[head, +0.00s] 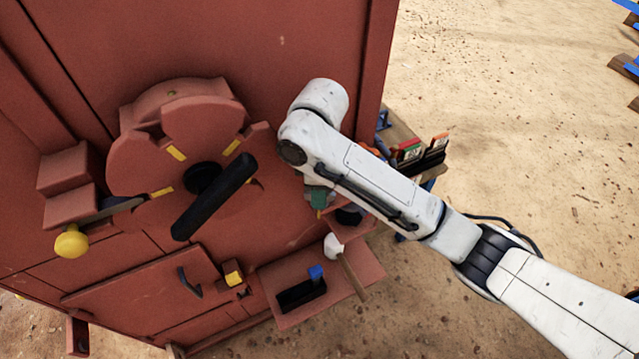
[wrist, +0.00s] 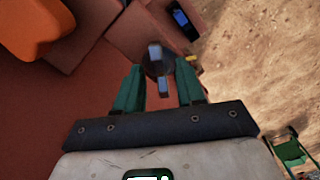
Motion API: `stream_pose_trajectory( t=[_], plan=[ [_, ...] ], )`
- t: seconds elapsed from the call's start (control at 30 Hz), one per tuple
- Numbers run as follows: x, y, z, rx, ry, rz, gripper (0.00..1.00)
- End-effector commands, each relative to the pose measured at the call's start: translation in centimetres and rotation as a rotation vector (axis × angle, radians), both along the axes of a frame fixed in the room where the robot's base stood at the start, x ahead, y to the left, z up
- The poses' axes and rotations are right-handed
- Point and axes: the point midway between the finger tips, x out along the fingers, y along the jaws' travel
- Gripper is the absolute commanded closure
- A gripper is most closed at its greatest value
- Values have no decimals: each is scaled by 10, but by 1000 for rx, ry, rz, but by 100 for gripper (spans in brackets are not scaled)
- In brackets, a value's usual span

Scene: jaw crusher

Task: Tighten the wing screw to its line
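The wing screw (wrist: 158,62) shows in the wrist view as a dark round hub with two pale blue-grey wings, one toward the top and one toward the bottom of the picture. My gripper (wrist: 161,68) has green fingers, one on each side of the screw, with a visible gap to it on both sides. It looks open and holds nothing. A small yellow mark (wrist: 193,58) lies just right of the right fingertip; I cannot tell whether it is the screw's line. In the head view my gripper (head: 320,196) is mostly hidden behind my white arm.
The red crusher body (head: 290,40) fills the left. It carries a black handle (head: 213,196) and a lever with a yellow knob (head: 71,242). A low red shelf (head: 340,285) holds a black tray (head: 301,293) with a blue-topped piece.

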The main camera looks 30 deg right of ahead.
Motion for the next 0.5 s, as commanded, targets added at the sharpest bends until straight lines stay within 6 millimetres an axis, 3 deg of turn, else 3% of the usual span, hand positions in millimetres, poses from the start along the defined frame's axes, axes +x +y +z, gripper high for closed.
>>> stream_pose_trajectory(
  t=[0.33,0.5],
  plan=[
    [1,-2,29,-5,-5,2,62],
    [1,-2,63,-5,-6,1,62]
  ],
)
